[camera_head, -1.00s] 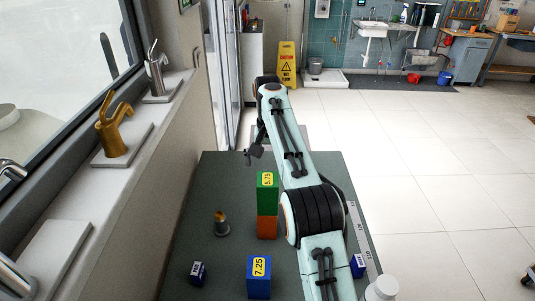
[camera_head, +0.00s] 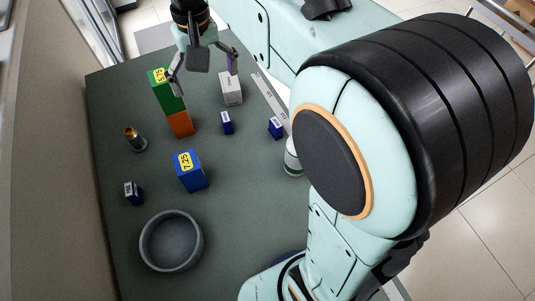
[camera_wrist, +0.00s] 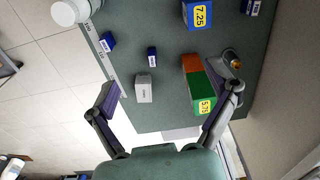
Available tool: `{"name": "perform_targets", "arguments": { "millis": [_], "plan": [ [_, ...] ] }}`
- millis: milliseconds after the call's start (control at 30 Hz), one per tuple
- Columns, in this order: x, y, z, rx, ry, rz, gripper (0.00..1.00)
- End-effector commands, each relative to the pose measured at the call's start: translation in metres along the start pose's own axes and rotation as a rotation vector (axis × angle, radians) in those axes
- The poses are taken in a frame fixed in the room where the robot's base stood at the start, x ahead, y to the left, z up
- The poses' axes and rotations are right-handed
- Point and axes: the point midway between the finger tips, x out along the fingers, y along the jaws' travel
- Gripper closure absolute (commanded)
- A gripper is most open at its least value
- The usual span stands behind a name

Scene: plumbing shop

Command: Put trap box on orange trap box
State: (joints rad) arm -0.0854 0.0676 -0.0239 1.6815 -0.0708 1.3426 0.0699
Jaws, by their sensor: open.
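A green box (camera_head: 167,93) with a yellow 5.75 label sits on top of an orange box (camera_head: 180,124) on the dark table. In the wrist view the green box (camera_wrist: 203,95) hides part of the orange box (camera_wrist: 191,63). A blue box (camera_head: 191,172) with a yellow 7.25 label stands apart, nearer the front; it also shows in the wrist view (camera_wrist: 198,14). My gripper (camera_head: 205,82) is open and empty, near the far end of the table. In the wrist view its fingers (camera_wrist: 174,90) are spread wide, with the green box between them, nearer the right finger.
A white box (camera_head: 231,88) stands right of the stack. Small blue boxes (camera_head: 227,122), (camera_head: 276,128), (camera_head: 133,193) and a brass-topped fitting (camera_head: 136,139) lie around. A grey bowl (camera_head: 171,240) stands at the front. A white bottle (camera_head: 292,158) is partly hidden by my arm. A wall borders the left.

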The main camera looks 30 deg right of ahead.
Motion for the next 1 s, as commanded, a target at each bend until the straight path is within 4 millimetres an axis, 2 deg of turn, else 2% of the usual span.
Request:
{"name": "perform_targets", "arguments": {
  "millis": [33,100,200,300,400,533,1000],
  "plan": [
    [0.004,0.003,0.034,-0.004,-0.005,-0.006,0.14],
    [0.016,0.005,0.078,-0.015,-0.016,-0.016,0.14],
    [0.038,0.005,0.133,-0.027,-0.03,-0.03,0.14],
    [0.06,0.003,0.172,-0.036,-0.04,-0.042,0.14],
    [0.074,0.001,0.196,-0.041,-0.047,-0.05,0.14],
    [0.082,0.0,0.207,-0.044,-0.052,-0.053,0.14],
    [0.082,0.0,0.207,-0.044,-0.054,-0.053,0.14]
  ]
}}
